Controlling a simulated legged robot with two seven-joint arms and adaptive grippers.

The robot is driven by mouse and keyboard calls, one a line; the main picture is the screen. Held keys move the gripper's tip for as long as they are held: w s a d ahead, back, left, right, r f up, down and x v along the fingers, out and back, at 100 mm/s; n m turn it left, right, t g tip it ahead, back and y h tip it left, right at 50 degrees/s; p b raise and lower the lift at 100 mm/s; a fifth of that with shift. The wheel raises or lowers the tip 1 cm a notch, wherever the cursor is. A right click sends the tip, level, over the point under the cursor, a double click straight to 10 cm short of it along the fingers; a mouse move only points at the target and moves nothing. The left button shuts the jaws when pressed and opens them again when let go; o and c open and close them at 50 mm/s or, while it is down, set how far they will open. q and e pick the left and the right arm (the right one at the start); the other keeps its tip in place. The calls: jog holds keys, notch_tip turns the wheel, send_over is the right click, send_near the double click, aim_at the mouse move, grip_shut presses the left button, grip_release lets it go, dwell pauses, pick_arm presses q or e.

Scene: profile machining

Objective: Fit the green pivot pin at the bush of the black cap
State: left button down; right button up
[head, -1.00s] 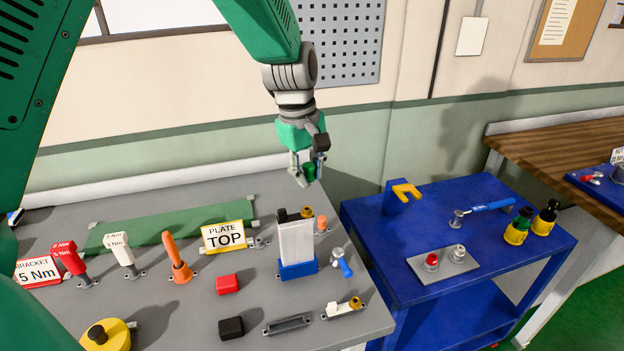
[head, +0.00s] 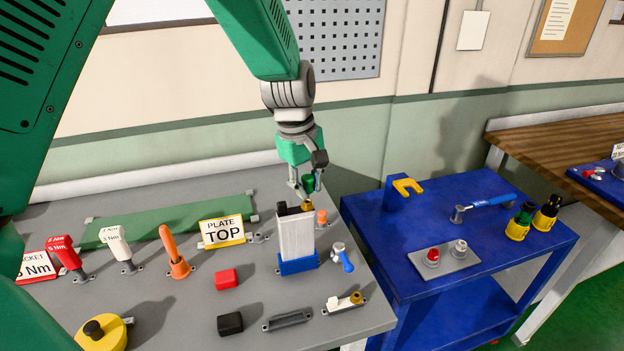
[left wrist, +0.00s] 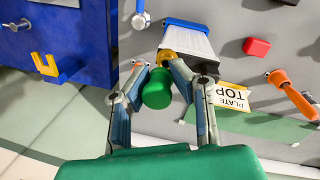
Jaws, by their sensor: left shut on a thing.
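My left gripper (head: 306,187) is shut on the green pivot pin (head: 309,182). The pin's green head also shows between the fingers in the left wrist view (left wrist: 157,88). The black cap (head: 282,209) sits on top of an upright silver profile (head: 296,238) in a blue holder (head: 298,265). The cap's brass bush (head: 307,204) is at its right end, directly below the pin in the head view; it also shows in the left wrist view (left wrist: 167,57). I cannot tell whether the pin's lower end is inside the bush. My right gripper is not in view.
An orange piece (head: 322,217) and a blue-handled clamp (head: 342,256) stand close right of the profile. The plate sign (head: 223,232) is to its left. A red block (head: 227,280), a black block (head: 230,323) and a white cap with brass bush (head: 345,303) lie in front.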

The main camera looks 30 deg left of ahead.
pick_arm(q)
jog(key=shift+a+f, duration=0.2)
jog(key=shift+a, duration=0.15)
jog(key=shift+d+r, duration=0.15)
jog(key=shift+d, duration=0.4)
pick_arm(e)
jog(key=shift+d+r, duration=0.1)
pick_arm(q)
jog(key=shift+s+p, duration=0.1)
jog(key=shift+p, duration=0.2)
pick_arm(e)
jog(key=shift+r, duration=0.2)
pick_arm(q)
jog(key=shift+a, duration=0.4)
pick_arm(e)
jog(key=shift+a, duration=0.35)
pick_arm(q)
jog(key=shift+d, duration=0.2)
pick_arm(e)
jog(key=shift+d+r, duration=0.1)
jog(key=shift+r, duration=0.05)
pick_arm(q)
jog(key=shift+d+p, duration=0.3)
jog(key=shift+p, duration=0.1)
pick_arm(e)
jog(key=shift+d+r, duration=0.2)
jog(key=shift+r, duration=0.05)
